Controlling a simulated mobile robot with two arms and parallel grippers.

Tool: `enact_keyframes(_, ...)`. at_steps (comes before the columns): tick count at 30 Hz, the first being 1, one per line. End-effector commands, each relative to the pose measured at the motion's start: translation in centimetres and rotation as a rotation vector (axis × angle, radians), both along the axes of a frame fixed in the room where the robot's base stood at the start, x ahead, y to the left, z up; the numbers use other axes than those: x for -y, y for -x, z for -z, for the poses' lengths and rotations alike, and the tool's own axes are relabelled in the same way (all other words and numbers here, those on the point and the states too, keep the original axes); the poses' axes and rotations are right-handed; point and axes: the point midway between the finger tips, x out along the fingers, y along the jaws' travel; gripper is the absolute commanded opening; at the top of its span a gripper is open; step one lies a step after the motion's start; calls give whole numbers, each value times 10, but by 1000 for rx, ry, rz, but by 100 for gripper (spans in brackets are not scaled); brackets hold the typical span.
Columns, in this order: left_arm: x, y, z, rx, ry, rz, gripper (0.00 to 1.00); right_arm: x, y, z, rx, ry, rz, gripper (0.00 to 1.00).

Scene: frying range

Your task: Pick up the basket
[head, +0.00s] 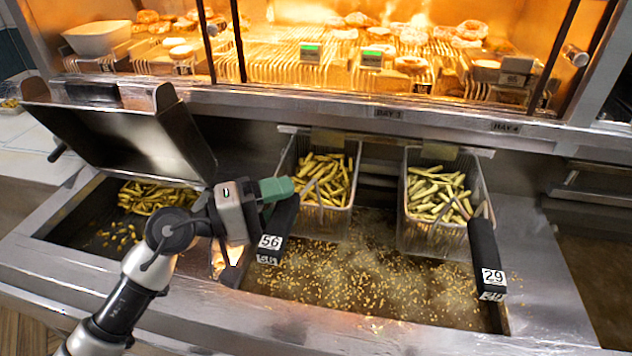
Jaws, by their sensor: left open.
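Two wire fry baskets hang side by side over the fryer. The left basket (345,203) holds yellow fries, and its black handle (281,218), tagged 56, slants toward the front left. The right basket (410,228) also holds fries; its black handle (483,242) is tagged 29. My left gripper (276,190) is open at the upper part of the 56 handle, with a green finger just above it. The other finger is hidden, and I cannot tell whether the gripper touches the handle. My right gripper is not in view.
Bubbling oil with loose crumbs fills the fryer vat (370,285) below the baskets. A raised metal hood (130,135) stands at the left above a bin of fries (155,197). A lit display shelf (330,75) with food runs along the back.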

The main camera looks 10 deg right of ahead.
Motion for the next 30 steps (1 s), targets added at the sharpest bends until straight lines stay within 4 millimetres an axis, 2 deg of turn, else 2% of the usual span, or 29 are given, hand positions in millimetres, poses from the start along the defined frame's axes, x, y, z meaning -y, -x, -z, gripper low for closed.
enact_keyframes(6, 0, 0, 1, 0, 0, -1, 54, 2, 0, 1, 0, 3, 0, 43)
enact_keyframes(17, 0, 0, 1, 0, 0, -1, 0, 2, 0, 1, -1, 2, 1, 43)
enact_keyframes(30, 0, 0, -1, 5, 1, -1, 0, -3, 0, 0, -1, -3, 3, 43)
